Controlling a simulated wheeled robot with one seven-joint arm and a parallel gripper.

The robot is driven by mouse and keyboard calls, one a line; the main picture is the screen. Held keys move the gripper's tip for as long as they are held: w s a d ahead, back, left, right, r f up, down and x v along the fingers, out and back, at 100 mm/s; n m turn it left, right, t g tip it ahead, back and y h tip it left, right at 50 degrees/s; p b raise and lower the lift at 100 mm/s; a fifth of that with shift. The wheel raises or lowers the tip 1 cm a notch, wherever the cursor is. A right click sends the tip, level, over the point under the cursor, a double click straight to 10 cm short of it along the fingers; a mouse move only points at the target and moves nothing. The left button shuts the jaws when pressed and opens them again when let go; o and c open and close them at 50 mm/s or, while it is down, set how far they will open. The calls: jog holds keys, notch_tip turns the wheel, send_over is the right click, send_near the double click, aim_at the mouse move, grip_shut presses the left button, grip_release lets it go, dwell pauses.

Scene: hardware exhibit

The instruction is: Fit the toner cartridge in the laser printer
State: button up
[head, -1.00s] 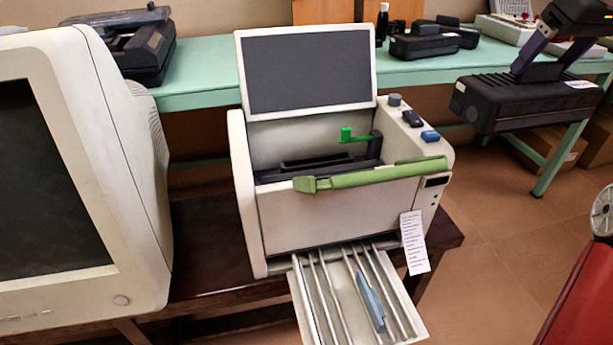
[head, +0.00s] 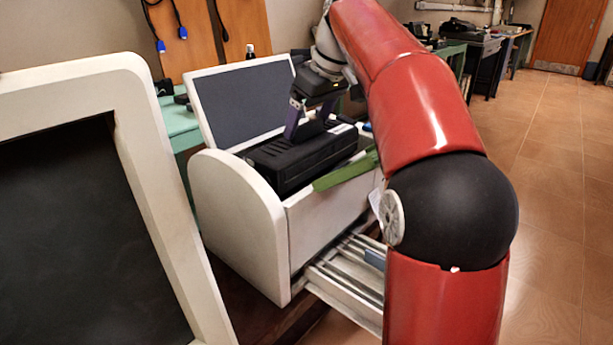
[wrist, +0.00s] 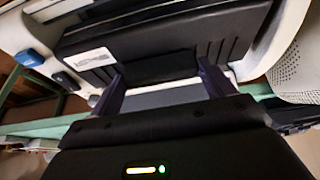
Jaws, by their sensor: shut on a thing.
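The laser printer (head: 240,215) is a white box with its dark-faced lid (head: 243,100) raised at the back. The black toner cartridge (head: 285,165) lies over the printer's open top, partly down between the side walls. How deep it sits cannot be told. My gripper (head: 308,130) holds it from above, shut on its upper part. In the wrist view the two purple fingers (wrist: 165,90) meet the cartridge (wrist: 140,45), whose white label (wrist: 90,57) shows. The green bar (head: 345,170) lies along the printer's front edge. The green lever inside is hidden.
A large white monitor (head: 140,120) stands close at the left. My red arm covers the right side. Open floor (head: 560,200) lies beyond.

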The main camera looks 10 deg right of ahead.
aim_at(319, 142)
notch_tip(319, 142, down, 10)
jog(key=shift+r+b, duration=0.1)
jog(key=shift+b, duration=1)
jog(key=shift+f+b, duration=0.45)
jog(key=shift+f, duration=0.4)
jog(key=o, duration=2)
jog(key=shift+f, duration=0.15)
jog(key=p+v, duration=0.1)
jog(key=v, duration=0.5)
jog(key=p+v, duration=0.2)
jog(key=v, duration=0.5)
jog(key=shift+w+r, duration=0.15)
jog(key=shift+r, duration=0.3)
jog(key=shift+a, duration=0.1)
